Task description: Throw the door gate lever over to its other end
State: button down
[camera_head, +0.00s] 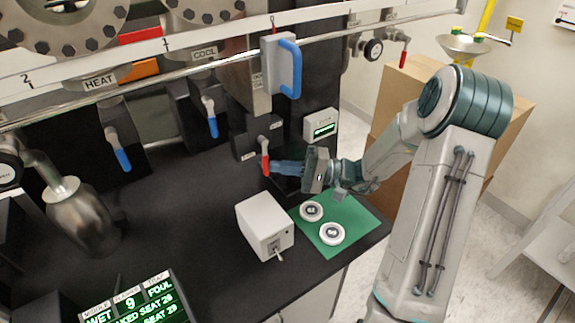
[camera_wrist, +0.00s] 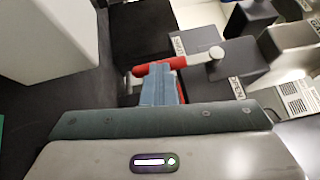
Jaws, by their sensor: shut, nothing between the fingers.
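The lever with a red handle (camera_head: 264,160) sits low on a dark block (camera_head: 256,135) at the back right of the bench; I take it for the door gate lever. In the wrist view the red handle (camera_wrist: 160,67) lies across the picture, joined to a grey pivot arm (camera_wrist: 204,56). A label reading OPEN (camera_wrist: 236,87) is near it, and another label (camera_wrist: 178,45) is too small to read surely. My gripper (camera_head: 273,167) is shut and empty, its blue fingers (camera_wrist: 160,86) at the red handle. I cannot tell whether they touch it.
Levers with blue handles (camera_head: 122,160) (camera_head: 213,127) stand left of it, and a large blue handle (camera_head: 291,68) hangs above. A white box (camera_head: 264,226) and a green mat (camera_head: 352,235) with two white discs (camera_head: 331,233) are in front. The dark bench (camera_head: 180,215) is clear at its middle.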

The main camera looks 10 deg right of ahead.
jog(key=shift+s+a, duration=0.15)
jog(key=shift+a, duration=0.1)
jog(key=r+b+v, duration=0.2)
jog(key=v, duration=1.2)
jog(key=s+a+f+n+g+h, duration=0.1)
jog(key=s+a+g+h, duration=0.55)
jog(key=a, duration=0.25)
jog(key=s+d+r+n+t+h, duration=0.1)
jog(key=s+t+h, duration=0.4)
jog(key=s+h, duration=0.5)
jog(key=shift+s+r+n+h, duration=0.25)
jog(key=shift+r+n+h, duration=0.25)
jog(key=shift+h, duration=0.85)
jog(key=shift+t, duration=0.25)
